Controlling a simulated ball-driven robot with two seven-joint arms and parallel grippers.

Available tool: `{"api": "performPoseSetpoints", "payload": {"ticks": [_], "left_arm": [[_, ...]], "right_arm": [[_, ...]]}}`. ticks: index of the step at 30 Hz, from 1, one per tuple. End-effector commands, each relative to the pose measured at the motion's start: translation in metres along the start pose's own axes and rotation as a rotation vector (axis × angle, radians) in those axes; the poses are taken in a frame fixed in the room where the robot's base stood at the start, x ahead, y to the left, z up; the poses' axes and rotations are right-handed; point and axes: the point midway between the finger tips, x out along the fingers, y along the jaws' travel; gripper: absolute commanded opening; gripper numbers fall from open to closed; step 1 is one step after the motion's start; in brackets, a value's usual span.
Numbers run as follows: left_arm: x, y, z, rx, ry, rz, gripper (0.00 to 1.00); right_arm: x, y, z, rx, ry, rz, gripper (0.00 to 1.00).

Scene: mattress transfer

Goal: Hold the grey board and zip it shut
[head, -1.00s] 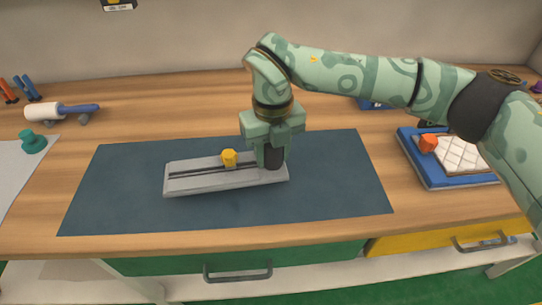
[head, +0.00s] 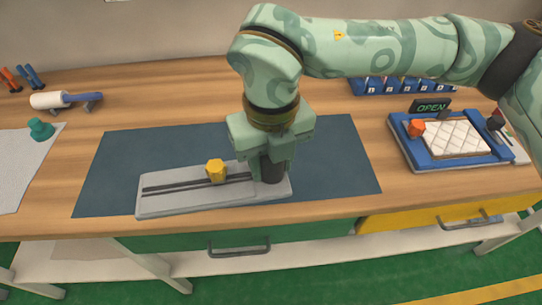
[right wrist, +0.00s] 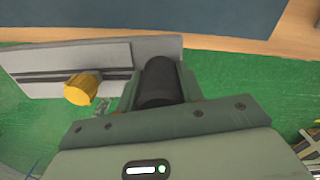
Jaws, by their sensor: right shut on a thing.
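The grey board (head: 165,201) is a long flat plate with a dark slot along it. A yellow knob (head: 216,172) stands on the slot near the board's middle. The board also shows in the right wrist view (right wrist: 155,48), with the knob (right wrist: 82,89) left of my fingers. My right gripper (head: 268,168) points down at the board's right end. It is shut on the dark upright handle (right wrist: 157,80) there. I cannot tell whether the board touches the mat or is held above it. My left gripper is not in view.
The board is over the front of a dark blue mat (head: 330,150) on the wooden table. A blue tray (head: 405,150) with a white quilted pad (head: 457,138) and an "OPEN" sign (head: 431,106) stand right. A roller (head: 47,100) and teal knob (head: 41,128) are left.

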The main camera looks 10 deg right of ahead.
Motion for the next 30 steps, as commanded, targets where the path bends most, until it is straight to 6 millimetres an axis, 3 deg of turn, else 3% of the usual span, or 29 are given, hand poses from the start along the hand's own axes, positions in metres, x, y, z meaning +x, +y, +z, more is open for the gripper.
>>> {"api": "performPoseSetpoints", "payload": {"ticks": [30], "left_arm": [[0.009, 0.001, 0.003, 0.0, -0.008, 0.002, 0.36]], "right_arm": [[0.0, -0.024, 0.063, 0.0, -0.001, 0.0, 0.03]]}}
